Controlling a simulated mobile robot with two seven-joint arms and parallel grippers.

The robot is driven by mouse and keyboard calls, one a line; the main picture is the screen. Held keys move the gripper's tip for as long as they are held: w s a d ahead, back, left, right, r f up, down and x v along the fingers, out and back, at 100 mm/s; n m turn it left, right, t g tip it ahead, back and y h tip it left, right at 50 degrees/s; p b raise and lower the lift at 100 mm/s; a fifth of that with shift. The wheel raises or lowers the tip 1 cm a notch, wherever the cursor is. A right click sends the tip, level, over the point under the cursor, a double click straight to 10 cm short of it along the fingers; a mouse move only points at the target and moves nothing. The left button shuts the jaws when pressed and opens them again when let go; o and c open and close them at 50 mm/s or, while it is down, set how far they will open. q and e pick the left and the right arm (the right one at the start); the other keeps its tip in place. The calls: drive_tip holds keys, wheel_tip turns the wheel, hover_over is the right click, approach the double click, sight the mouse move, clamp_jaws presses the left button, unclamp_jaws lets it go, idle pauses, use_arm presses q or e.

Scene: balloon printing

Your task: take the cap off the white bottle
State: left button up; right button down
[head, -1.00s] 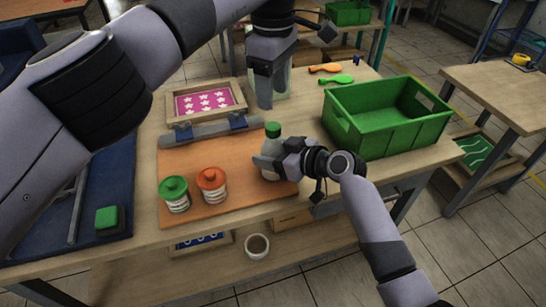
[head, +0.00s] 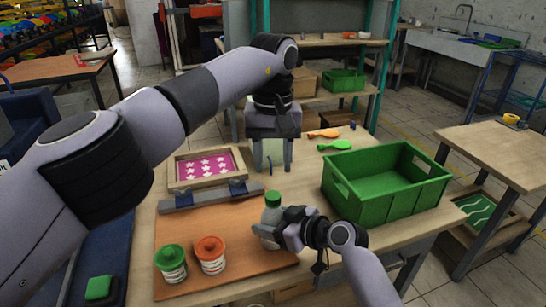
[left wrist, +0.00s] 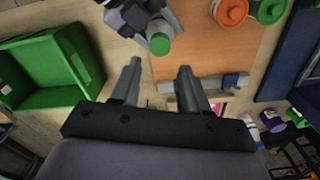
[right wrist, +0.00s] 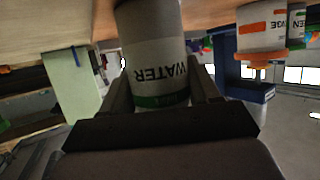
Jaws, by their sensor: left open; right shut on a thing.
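The white bottle (head: 270,222) with a green cap (head: 273,199) stands upright at the right edge of the orange board. My right gripper (head: 268,234) is shut around its body from the right. The right wrist view shows the bottle (right wrist: 158,60) between the fingers, with the word WATER on it. My left gripper (head: 273,168) is open and empty, pointing down behind the bottle. In the left wrist view the green cap (left wrist: 159,43) lies beyond my open left fingers (left wrist: 155,75), apart from them.
A green-lidded jar (head: 172,264) and an orange-lidded jar (head: 210,254) stand on the orange board (head: 240,262). A green crate (head: 385,200) is at the right. A framed star screen (head: 206,166) lies behind. Orange and green balloon-like pieces (head: 334,145) lie at the back.

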sight(273, 195)
use_arm(q)
drive_tip(key=shift+m, duration=0.4)
drive_tip(key=shift+f, duration=4)
clamp_jaws()
